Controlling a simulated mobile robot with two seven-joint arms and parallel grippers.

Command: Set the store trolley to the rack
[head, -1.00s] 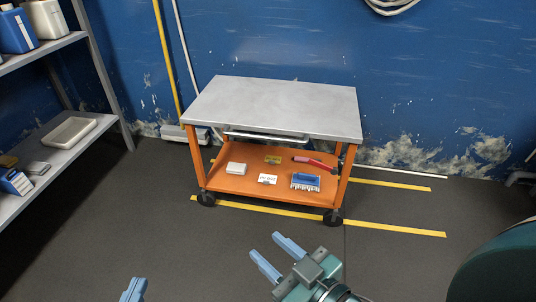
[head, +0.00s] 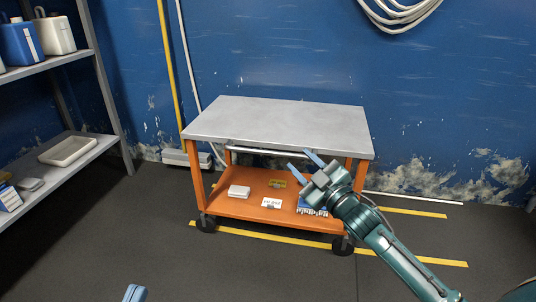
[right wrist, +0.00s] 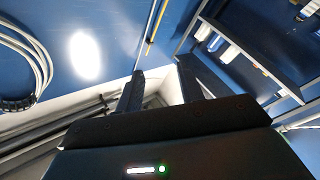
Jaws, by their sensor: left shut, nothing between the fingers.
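The trolley (head: 280,125) has a grey top, an orange lower shelf and dark castors. It stands upright near the blue wall, over yellow floor lines. A pale handle bar (head: 262,151) runs along its front under the top. The grey rack (head: 106,85) stands at the left, apart from the trolley. My right gripper (head: 299,153) is open at the trolley's front, near the handle's right end; contact cannot be told. Its spread fingers also show in the right wrist view (right wrist: 160,65). My left gripper (head: 135,293) is shut at the bottom edge, mostly out of frame.
The rack holds jugs (head: 54,36) and a tray (head: 68,151).

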